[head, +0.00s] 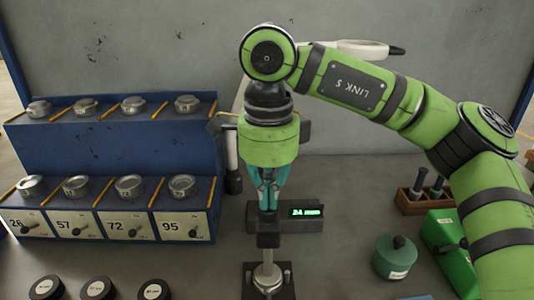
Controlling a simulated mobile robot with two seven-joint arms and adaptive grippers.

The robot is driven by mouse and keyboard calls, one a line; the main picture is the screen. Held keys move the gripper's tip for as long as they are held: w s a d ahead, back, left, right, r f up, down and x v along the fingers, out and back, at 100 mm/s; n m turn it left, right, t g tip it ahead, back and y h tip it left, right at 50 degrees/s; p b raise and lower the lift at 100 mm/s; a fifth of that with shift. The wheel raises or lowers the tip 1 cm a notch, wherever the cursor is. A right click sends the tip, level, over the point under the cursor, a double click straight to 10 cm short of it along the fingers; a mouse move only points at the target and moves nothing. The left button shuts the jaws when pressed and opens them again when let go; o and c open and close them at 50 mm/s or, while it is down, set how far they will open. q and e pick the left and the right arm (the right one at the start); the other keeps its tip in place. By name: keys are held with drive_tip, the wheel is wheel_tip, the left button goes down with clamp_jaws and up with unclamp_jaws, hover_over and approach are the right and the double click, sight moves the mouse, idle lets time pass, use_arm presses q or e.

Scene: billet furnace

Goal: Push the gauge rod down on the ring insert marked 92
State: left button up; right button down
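My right gripper (268,204), with teal fingers, points straight down at the centre. Its fingertips are close together at the top of the upright gauge rod (267,256); I cannot tell whether they grip it or only touch it. The rod stands over a silver round piece (267,275) on a dark gauge base (252,289) at the bottom edge. This piece's number is not legible, so I cannot confirm 92. A display (307,211) beside the rod shows green digits, seemingly starting with 24. My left gripper is not in view.
A blue two-step rack (110,145) at left holds several silver rings, above labels 26, 57, 72 and 95. Several black discs (97,289) lie in front. A green round pot (396,256), a green box (442,238) and a wooden block (409,203) stand at right.

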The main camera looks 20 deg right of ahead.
drive_tip(key=shift+r, duration=0.1)
drive_tip(key=shift+r+p, duration=2.7)
drive_tip(key=shift+r, duration=0.75)
